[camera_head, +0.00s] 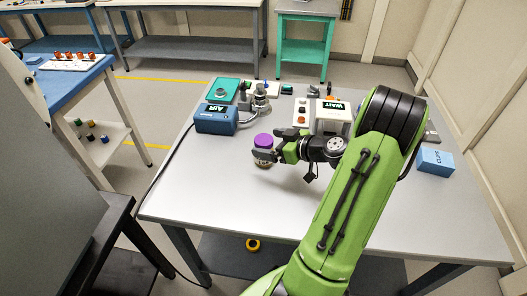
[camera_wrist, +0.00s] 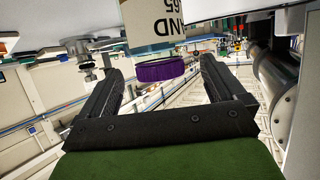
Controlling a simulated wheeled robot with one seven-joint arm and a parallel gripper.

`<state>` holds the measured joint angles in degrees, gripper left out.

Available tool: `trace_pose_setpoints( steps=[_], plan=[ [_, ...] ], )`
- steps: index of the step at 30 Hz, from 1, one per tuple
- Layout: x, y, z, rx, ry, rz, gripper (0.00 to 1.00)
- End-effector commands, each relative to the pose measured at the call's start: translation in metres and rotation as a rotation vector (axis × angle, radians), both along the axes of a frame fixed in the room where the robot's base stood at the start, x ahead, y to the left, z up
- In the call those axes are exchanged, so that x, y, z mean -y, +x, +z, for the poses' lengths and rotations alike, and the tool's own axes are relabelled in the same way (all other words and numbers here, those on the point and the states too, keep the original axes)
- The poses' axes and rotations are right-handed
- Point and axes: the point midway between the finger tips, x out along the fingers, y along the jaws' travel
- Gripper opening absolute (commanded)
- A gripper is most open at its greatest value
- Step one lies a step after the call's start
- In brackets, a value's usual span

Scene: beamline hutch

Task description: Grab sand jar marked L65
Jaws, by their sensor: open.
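The sand jar (camera_head: 262,155) has a purple lid and stands on the grey table, left of my gripper (camera_head: 272,150) in the head view. In the wrist view the jar (camera_wrist: 153,22) appears upside down, with its purple lid (camera_wrist: 160,71) at the bottom. Its pale label shows part of "SAND" and "65"; the rest is cut off. My gripper (camera_wrist: 160,68) is open, with one black finger to each side of the lid in the wrist view. I cannot tell how far the jar is between the fingers.
A blue AIR box (camera_head: 215,121) and a white WAIT box (camera_head: 330,117) stand behind the jar, with small apparatus (camera_head: 260,98) between them. A blue CLIPS box (camera_head: 435,160) sits at the right. The table's front and left are clear.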

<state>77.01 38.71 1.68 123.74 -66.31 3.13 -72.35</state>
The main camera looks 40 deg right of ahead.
Motion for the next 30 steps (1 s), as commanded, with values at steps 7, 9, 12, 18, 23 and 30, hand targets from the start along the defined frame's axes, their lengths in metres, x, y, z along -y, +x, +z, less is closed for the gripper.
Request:
trace_pose_setpoints(
  steps=[7,9,12,18,23,30],
  plan=[
    [-0.007,0.04,-0.016,0.0,0.001,0.003,0.97],
    [-0.008,0.043,-0.017,0.0,0.002,0.001,0.97],
    [-0.008,0.043,-0.016,0.0,0.002,0.001,0.97],
    [-0.007,0.042,-0.016,0.0,0.002,0.001,0.77],
    [-0.007,0.042,-0.016,0.0,0.002,0.001,0.52],
    [-0.007,0.042,-0.015,0.002,0.001,0.002,0.27]
  ],
)
